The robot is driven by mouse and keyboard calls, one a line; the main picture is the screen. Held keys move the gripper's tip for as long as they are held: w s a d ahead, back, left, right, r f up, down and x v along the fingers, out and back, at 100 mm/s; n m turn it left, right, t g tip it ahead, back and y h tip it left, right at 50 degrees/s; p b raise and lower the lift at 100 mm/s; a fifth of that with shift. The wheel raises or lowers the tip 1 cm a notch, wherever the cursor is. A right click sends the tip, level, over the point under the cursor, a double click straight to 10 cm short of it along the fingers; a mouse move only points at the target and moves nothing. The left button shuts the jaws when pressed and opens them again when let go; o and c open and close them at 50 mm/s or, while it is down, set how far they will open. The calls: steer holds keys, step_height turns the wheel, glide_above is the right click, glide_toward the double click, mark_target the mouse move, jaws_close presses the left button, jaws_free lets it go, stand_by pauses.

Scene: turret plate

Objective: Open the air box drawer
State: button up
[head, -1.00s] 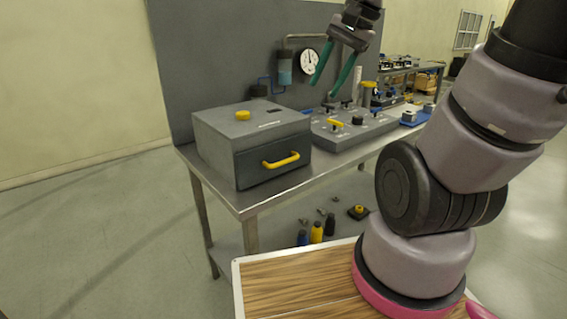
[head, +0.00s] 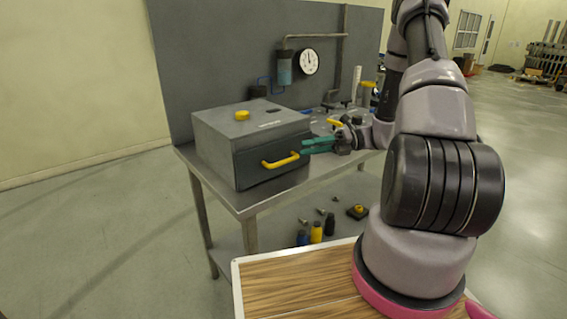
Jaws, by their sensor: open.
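The air box (head: 215,140) is a grey box with a yellow knob on its top, standing on the left end of the metal bench. Its dark drawer front (head: 255,168) faces me to the right and looks shut. A yellow bar handle (head: 281,161) sits across the drawer front. My gripper (head: 306,146), with green fingers, is just right of the drawer front at about handle height. The fingers point left toward the box and look apart from the handle. The gripper is open with nothing seen between its fingers.
The metal bench (head: 247,206) carries a panel of knobs behind my gripper, partly hidden by my arm. A pressure gauge (head: 309,62) and pipe hang on the grey back board (head: 210,60). The floor at left is clear.

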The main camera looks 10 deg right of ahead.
mark_target(287, 162)
step_height(287, 162, down, 8)
steer(key=w+d+m+t+y, duration=0.2)
steer(key=d+m+t, duration=0.1)
steer(key=m+t, duration=0.4)
steer(key=shift+m+g, duration=0.5)
steer(key=shift+g, duration=0.2)
steer(key=x, duration=1)
steer(key=shift+w+a+f, duration=0.15)
steer(key=shift+a+f, duration=0.15)
steer(key=shift+a, duration=0.1)
steer(key=shift+c, duration=0.3)
jaws_close()
